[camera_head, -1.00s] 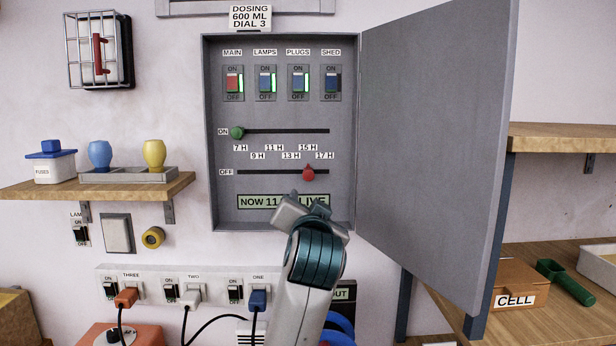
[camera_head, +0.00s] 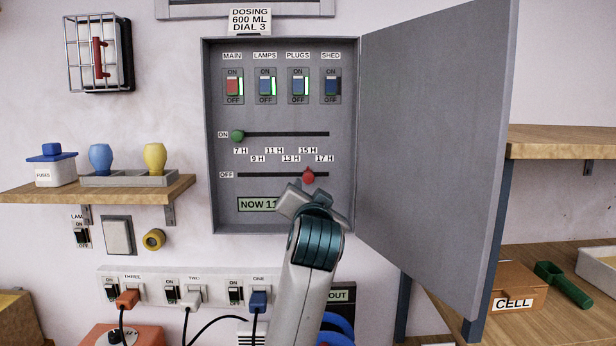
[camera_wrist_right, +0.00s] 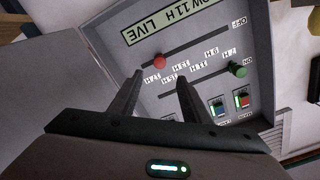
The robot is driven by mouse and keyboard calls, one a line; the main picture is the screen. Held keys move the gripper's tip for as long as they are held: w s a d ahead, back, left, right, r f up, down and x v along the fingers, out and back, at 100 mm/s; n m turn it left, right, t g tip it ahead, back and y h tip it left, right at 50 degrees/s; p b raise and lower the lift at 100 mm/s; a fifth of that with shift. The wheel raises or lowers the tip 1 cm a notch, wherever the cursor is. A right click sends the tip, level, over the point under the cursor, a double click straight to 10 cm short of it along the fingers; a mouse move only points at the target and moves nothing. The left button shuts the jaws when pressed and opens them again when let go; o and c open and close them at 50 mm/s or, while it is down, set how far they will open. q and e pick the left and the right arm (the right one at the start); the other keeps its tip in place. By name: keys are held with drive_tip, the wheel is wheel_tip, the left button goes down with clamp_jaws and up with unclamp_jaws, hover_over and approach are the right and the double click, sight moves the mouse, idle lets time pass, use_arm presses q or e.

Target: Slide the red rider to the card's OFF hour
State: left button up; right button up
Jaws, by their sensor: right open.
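The red rider (camera_head: 308,177) sits on the lower slot (camera_head: 265,174), marked OFF, in line with the 15 H label (camera_head: 308,149). The rider also shows in the right wrist view (camera_wrist_right: 159,61). My right gripper (camera_head: 302,194) is just below the rider in the head view. In the wrist view its open fingers (camera_wrist_right: 160,77) point toward the rider, one to each side, with nothing between the tips. Whether they touch it I cannot tell. The green rider (camera_head: 238,136) is at the left end of the ON slot, near 7 H. No card giving an OFF hour is readable. My left gripper is out of view.
The grey cabinet door (camera_head: 430,150) stands open on the right. Breaker switches (camera_head: 265,86) sit above the slots. The display (camera_head: 257,204) is partly hidden by my gripper. Sockets with plugs (camera_head: 190,294) are below. A shelf (camera_head: 100,188) is at left.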

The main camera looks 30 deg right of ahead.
sight(308, 180)
drive_tip(key=p+x, duration=0.5)
drive_tip(key=x, duration=0.7)
drive_tip(key=shift+w+d+r, duration=0.1)
drive_tip(key=shift+w, duration=0.25)
drive_tip(key=shift+w+d+p, duration=0.3)
drive_tip(key=shift+w+p, duration=0.1)
